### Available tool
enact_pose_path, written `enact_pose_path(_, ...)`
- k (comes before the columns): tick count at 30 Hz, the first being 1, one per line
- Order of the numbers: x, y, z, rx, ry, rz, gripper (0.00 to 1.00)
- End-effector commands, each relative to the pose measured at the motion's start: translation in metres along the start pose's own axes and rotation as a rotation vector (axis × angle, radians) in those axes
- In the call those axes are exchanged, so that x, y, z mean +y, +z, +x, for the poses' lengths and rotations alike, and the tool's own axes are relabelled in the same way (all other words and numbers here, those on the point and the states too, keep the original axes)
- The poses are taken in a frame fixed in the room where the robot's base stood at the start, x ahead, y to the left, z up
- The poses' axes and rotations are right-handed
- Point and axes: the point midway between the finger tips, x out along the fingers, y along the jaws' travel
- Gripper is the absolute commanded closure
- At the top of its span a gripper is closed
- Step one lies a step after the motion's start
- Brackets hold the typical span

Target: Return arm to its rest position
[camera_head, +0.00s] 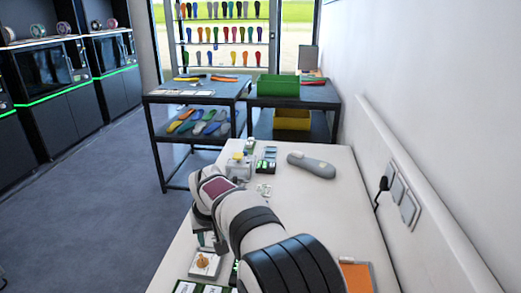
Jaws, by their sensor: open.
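My arm (262,222) reaches from the bottom edge over the white table and bends down at its left side. My gripper (208,241) shows only as a small dark part below the wrist, near the table's left edge. It is open, and I see nothing held in it. Its fingertips are small and partly hidden by the arm. A white block with a gold-coloured part (203,262) stands on the table just below the gripper in the picture.
A grey handheld tool (312,165) lies on the white table (340,215). A small machine with a yellow top (238,167) and small boxes (266,160) stand at its far end. An orange panel (356,276) is at lower right. The wall with sockets (400,195) bounds the right side.

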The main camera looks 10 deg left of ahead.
Motion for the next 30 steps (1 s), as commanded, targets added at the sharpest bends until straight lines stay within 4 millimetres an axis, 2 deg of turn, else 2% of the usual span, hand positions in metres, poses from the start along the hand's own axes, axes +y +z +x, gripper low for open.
enact_pose_path(1, 0.027, 0.018, -0.027, -0.022, 0.01, 0.074, 0.55)
enact_pose_path(2, 0.044, 0.035, -0.045, -0.044, 0.016, 0.131, 0.55)
enact_pose_path(3, 0.065, 0.064, -0.069, -0.076, 0.023, 0.215, 0.55)
enact_pose_path(5, 0.091, 0.115, -0.102, -0.127, 0.031, 0.345, 0.55)
enact_pose_path(6, 0.102, 0.151, -0.121, -0.16, 0.035, 0.432, 0.55)
enact_pose_path(8, 0.111, 0.208, -0.144, -0.207, 0.037, 0.559, 0.55)
enact_pose_path(9, 0.111, 0.243, -0.155, -0.236, 0.036, 0.639, 0.55)
enact_pose_path(12, 0.102, 0.317, -0.167, -0.294, 0.03, 0.802, 0.55)
enact_pose_path(15, 0.089, 0.36, -0.169, -0.329, 0.023, 0.904, 0.55)
enact_pose_path(19, 0.083, 0.378, -0.168, -0.348, 0.019, 0.946, 0.55)
enact_pose_path(30, 0.083, 0.378, -0.168, -0.347, 0.019, 0.942, 0.55)
